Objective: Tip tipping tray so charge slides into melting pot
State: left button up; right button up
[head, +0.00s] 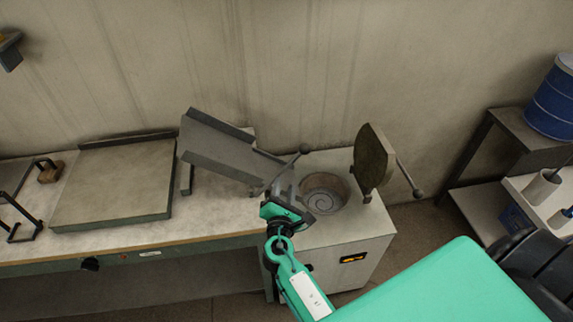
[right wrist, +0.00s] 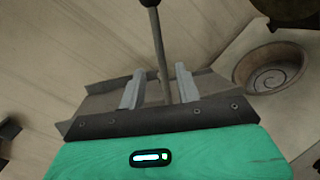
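The grey tipping tray (head: 215,148) stands on the bench left of the melting pot, visibly sloped, its narrow end towards the pot. I see no charge on its visible surface. Its lever ends in a round knob (head: 304,148). The round melting pot (head: 323,193) is uncovered and shows a spiral at its bottom; it also shows in the right wrist view (right wrist: 272,68). My right gripper (head: 283,190) is at the lever, left of the pot. In the right wrist view its fingers (right wrist: 158,88) are apart, with the lever rod between them and gaps beside it. My left gripper is out of view.
The pot's lid (head: 371,163) stands raised at its right, with a knobbed handle sticking out. A flat grey plate (head: 115,185) lies on the bench at left. A blue drum (head: 553,103) stands on a shelf at far right.

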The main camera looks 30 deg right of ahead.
aim_at(286, 169)
jog(key=x, duration=0.9)
jog(key=shift+c, duration=0.2)
grip_shut()
